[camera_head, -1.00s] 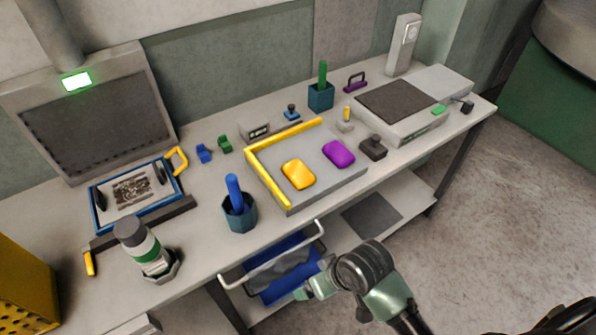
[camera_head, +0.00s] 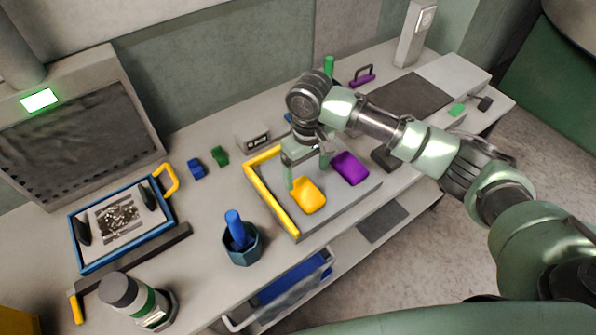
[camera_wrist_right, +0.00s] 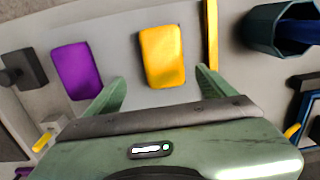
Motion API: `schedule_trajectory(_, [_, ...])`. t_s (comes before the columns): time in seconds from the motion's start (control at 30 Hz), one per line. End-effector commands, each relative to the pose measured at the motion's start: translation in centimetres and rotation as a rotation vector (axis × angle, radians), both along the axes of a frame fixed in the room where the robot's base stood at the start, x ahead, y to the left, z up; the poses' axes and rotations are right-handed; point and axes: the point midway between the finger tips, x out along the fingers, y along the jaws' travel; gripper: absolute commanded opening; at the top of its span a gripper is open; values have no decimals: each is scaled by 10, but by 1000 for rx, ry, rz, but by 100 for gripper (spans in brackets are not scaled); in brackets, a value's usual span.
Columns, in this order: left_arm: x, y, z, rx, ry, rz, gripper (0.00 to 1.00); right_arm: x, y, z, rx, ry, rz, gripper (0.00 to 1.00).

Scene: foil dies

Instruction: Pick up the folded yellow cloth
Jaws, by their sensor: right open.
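The folded yellow cloth (camera_head: 308,196) lies flat on a grey tray (camera_head: 330,213) with a yellow edge along two sides. A purple folded cloth (camera_head: 350,168) lies beside it, to the right in the head view. My right gripper (camera_head: 307,173) is open above the tray, close to the yellow cloth. In the right wrist view the yellow cloth (camera_wrist_right: 162,56) shows ahead, between the lines of the two spread fingers (camera_wrist_right: 160,88). The purple cloth (camera_wrist_right: 77,70) shows outside the left finger there. Nothing is between the fingers. My left gripper is out of view.
A dark blue cup (camera_head: 242,250) with a blue handle stands just left of the tray. A black stamp-like block (camera_head: 386,158) stands to its right. A blue-framed tray (camera_head: 125,222) and a bottle (camera_head: 135,303) are farther left.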

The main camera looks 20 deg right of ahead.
Motion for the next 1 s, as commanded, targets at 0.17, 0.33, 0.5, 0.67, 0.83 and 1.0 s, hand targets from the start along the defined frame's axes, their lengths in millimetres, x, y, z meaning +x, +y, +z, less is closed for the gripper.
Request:
schedule_trajectory(0.17, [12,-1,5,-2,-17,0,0,1,-4,-9,-7,8,-11,85])
schedule_trajectory(0.33, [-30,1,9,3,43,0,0,0,-2,-27,-7,6,-8,85])
schedule_trajectory(0.5, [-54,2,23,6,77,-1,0,-5,2,-50,-8,6,-9,85])
schedule_trajectory(0.67, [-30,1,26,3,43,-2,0,-4,2,-71,-6,3,-9,85])
schedule_trajectory(0.83, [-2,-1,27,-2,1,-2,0,-4,3,-76,-6,1,-7,85])
schedule_trajectory(1.0, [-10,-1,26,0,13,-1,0,-4,2,-76,-6,1,-7,68])
